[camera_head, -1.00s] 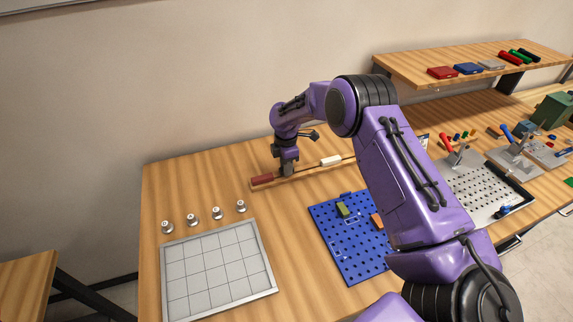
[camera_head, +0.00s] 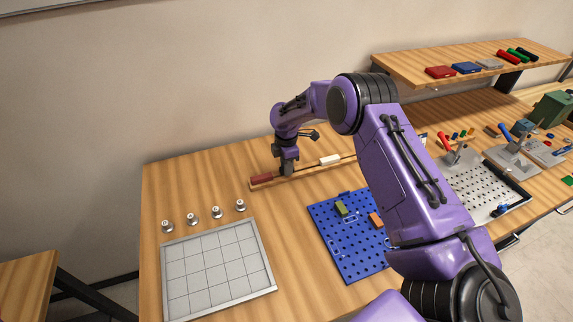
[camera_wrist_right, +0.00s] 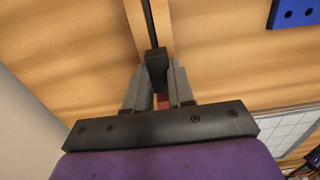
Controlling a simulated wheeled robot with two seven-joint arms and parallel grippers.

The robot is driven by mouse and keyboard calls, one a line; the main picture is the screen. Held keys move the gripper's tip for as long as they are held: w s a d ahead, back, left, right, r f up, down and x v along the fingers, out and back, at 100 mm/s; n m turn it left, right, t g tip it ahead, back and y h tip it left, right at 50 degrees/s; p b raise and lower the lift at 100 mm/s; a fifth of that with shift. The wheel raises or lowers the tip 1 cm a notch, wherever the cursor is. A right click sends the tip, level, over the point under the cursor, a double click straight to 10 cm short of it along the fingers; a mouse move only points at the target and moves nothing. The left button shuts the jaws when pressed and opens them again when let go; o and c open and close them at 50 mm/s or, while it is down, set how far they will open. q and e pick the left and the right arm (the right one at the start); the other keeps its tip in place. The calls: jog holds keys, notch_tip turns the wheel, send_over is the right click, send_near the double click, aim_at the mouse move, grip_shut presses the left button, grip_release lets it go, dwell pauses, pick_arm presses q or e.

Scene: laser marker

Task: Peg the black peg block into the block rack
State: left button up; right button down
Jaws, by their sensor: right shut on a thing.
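The block rack (camera_head: 310,172) is a long, narrow wooden strip near the back of the table. A red block (camera_head: 261,180) sits at its left end and a white block (camera_head: 329,160) farther right. My right gripper (camera_head: 287,168) is over the rack between these two, pointing down. In the right wrist view its fingers (camera_wrist_right: 157,88) are shut on the black peg block (camera_wrist_right: 156,65), right at the rack's dark slot (camera_wrist_right: 150,25). Some red shows between the fingers. Whether the peg is seated in the rack is hidden. My left gripper is not in view.
A blue perforated board (camera_head: 345,262) with a green block (camera_head: 340,208) and an orange block (camera_head: 376,219) lies to the right. A grey grid tray (camera_head: 215,268) and several small metal weights (camera_head: 191,217) are at the left. My right arm covers part of the table.

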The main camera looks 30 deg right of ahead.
jog(key=shift+w+f+b, duration=0.1)
jog(key=shift+f+b, duration=0.35)
jog(key=shift+f, duration=0.2)
dwell(0.8)
jog(key=c, duration=0.9)
grip_release()
jog(key=shift+r, duration=0.1)
jog(key=shift+r, duration=0.3)
notch_tip(320, 180, up, 9)
jog(key=b, duration=0.2)
jog(key=shift+f+b, duration=0.1)
jog(key=shift+b, duration=0.3)
jog(key=shift+r, duration=0.5)
